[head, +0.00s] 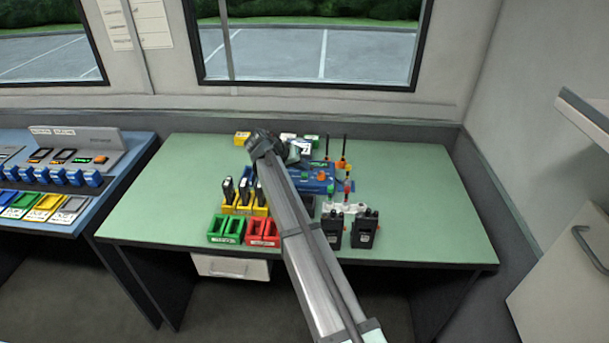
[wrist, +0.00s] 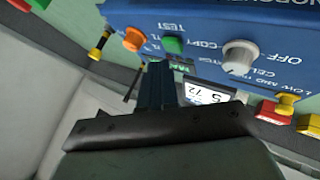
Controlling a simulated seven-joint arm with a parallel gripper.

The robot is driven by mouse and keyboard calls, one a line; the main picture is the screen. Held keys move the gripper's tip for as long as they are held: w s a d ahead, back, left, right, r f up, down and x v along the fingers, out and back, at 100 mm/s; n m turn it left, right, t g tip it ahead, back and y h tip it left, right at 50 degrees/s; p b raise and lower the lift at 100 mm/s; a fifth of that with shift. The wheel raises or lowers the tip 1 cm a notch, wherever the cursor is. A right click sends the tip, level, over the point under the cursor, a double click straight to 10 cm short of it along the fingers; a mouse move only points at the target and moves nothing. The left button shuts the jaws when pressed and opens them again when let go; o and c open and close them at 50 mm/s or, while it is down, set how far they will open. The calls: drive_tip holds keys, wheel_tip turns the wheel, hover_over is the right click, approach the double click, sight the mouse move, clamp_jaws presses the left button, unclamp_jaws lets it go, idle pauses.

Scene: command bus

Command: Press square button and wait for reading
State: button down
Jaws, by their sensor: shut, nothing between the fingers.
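A blue device (head: 318,185) stands on the green table in the head view, partly hidden by my arm. In the wrist view its blue panel (wrist: 205,22) appears upside down, with a green button (wrist: 172,44) that looks roughly square, an orange round button (wrist: 133,38) and a grey knob (wrist: 238,56). The word TEST is printed near the two buttons. A small display (wrist: 208,93) shows dark digits, partly hidden by my gripper. My gripper (wrist: 158,68) is shut and empty, its tips just below the green button in the picture; I cannot tell whether they touch the panel.
Yellow holders (head: 243,207) with black handsets, green trays (head: 226,230) and red trays (head: 262,232) stand at the front left of the device. Black radios (head: 365,232) stand at its front right. The table's right side (head: 430,190) is clear.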

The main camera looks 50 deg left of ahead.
sight(302, 175)
drive_tip(key=shift+f, duration=0.7)
idle(0.7)
drive_tip(key=shift+r, duration=0.75)
drive_tip(key=shift+r, duration=0.15)
drive_tip(key=shift+r, duration=2.4)
